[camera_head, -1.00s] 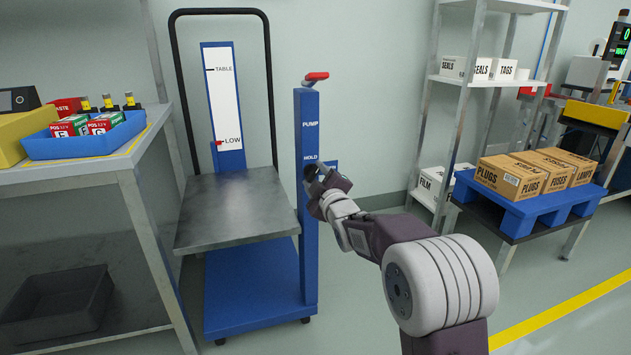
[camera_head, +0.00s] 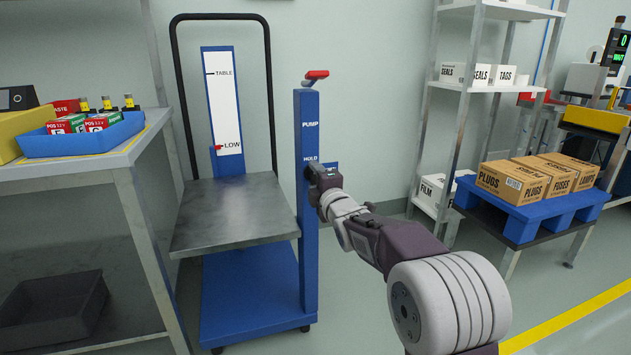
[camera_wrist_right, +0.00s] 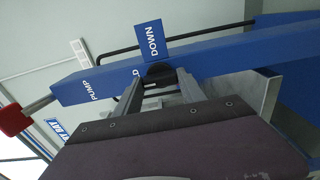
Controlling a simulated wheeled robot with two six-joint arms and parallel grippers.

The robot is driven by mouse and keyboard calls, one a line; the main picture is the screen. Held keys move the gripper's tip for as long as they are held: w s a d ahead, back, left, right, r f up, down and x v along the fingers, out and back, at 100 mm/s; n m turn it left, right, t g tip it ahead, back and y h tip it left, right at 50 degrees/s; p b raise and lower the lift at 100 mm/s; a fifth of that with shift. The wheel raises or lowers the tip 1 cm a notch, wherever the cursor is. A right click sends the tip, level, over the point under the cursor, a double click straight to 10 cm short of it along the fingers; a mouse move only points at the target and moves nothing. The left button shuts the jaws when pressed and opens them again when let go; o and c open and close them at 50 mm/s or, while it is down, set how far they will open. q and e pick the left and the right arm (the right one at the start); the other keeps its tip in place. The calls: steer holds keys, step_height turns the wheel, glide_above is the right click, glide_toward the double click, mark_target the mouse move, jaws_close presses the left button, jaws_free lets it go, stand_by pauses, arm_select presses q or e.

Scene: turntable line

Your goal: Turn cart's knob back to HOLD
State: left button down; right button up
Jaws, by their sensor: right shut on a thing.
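The lift cart (camera_head: 249,290) stands in the middle of the head view, with a blue post (camera_head: 308,240) at its right side marked PUMP and HOLD. The right wrist view shows the post lying aslant (camera_wrist_right: 215,58), with a DOWN plate on it. The dark knob (camera_wrist_right: 158,72) sits on the post by the HOLD label, which is partly covered. My right gripper (camera_head: 314,174) is at the knob; its two fingers (camera_wrist_right: 160,85) are shut on it in the wrist view. The knob's exact pointing direction is hidden. My left gripper is not in view.
The cart's platform (camera_head: 232,215) is empty, and its red pointer (camera_head: 218,148) is at LOW. A red-ended pump lever (camera_head: 316,75) tops the post. A workbench (camera_head: 100,165) stands left; a rack (camera_head: 463,85) and blue pallet (camera_head: 530,208) stand right.

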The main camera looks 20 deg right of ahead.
steer(key=shift+f, duration=0.1)
stand_by(0.3)
steer(key=o, duration=1.4)
steer(key=shift+c, duration=0.2)
steer(key=s+p, duration=0.3)
steer(key=s, duration=0.6)
steer(key=shift+d, duration=0.15)
steer(key=shift+p, duration=0.3)
